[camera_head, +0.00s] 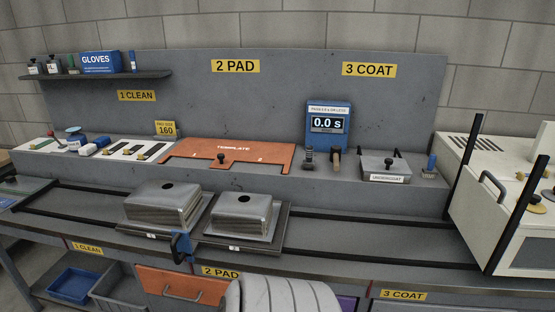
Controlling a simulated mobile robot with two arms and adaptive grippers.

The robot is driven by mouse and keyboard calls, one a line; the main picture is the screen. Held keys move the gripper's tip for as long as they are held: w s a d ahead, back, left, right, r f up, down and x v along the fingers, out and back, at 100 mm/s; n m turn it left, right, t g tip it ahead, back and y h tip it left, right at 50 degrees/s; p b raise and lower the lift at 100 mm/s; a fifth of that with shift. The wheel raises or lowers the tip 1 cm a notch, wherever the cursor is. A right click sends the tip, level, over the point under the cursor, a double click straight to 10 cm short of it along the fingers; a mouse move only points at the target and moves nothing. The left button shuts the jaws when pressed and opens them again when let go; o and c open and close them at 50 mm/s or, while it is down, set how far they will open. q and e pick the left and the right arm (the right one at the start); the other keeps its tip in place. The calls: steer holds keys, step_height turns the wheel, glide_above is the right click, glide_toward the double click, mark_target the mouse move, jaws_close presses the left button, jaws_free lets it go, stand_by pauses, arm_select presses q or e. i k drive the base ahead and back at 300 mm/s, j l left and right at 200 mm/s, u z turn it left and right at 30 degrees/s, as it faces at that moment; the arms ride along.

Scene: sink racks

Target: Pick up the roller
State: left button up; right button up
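I cannot tell for certain which object is the roller. A small upright tool with a dark top and a grey body (308,158) stands on the raised ledge below the blue timer. Beside it to the right is a tool with a brown handle (336,158). A small blue-handled tool (431,164) stands farther right on the ledge, beyond the undercoat box. All of these are small in the picture. Neither of my grippers is in view.
An orange template (228,155), the timer (328,124) and the undercoat box (386,168) line the ledge. A white machine (470,170) with black posts stands right. The bench right of the stacks is clear.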

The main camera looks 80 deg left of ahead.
mark_target(308, 164)
steer(key=u, duration=2.05)
